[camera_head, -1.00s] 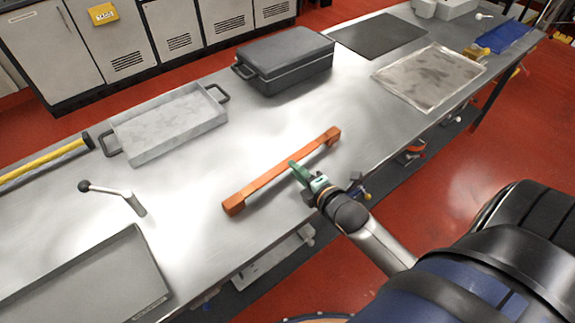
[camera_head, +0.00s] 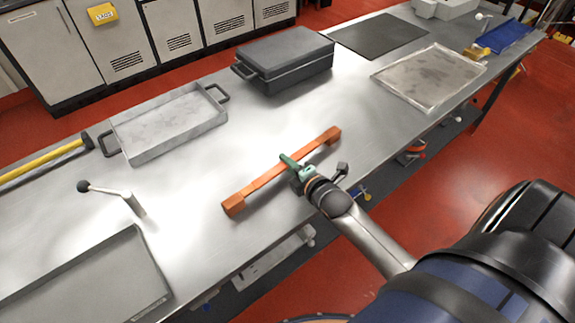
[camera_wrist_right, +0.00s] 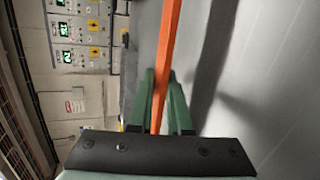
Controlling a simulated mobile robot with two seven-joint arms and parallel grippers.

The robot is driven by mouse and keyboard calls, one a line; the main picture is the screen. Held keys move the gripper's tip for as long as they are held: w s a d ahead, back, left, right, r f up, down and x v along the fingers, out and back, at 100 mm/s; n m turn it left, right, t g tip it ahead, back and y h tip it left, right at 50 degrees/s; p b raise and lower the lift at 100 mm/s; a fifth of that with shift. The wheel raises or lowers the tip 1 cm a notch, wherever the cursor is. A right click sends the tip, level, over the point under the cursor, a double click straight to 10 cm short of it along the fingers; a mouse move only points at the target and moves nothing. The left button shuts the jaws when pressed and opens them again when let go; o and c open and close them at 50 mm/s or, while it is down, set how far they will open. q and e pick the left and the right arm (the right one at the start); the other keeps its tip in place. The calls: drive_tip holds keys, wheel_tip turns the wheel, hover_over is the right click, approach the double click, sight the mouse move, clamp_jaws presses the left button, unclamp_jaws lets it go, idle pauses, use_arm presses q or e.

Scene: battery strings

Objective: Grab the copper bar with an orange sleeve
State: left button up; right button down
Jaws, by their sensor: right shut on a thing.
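The copper bar with its orange sleeve (camera_head: 259,185) lies over the metal workbench, running diagonally, with thicker copper-coloured blocks at both ends. My right gripper (camera_head: 292,165) reaches in from the lower right and is at the bar's middle. In the right wrist view the orange bar (camera_wrist_right: 168,50) runs between the two green fingers (camera_wrist_right: 162,100), which are shut on it. Whether the bar touches the bench is hard to tell. My left gripper is not in view.
Behind the bar are a grey tray (camera_head: 129,155) with handles and a dark lidded case (camera_head: 260,86). A lever with a black knob (camera_head: 112,190) stands to the left, near another tray (camera_head: 160,282). The bench's front edge runs below the bar.

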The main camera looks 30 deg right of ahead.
drive_tip(key=shift+s+f, duration=0.2)
drive_tip(key=shift+f, duration=0.15)
idle(0.8)
drive_tip(key=shift+r, duration=0.2)
drive_tip(key=shift+w+r, duration=0.1)
drive_tip(key=shift+r, duration=0.05)
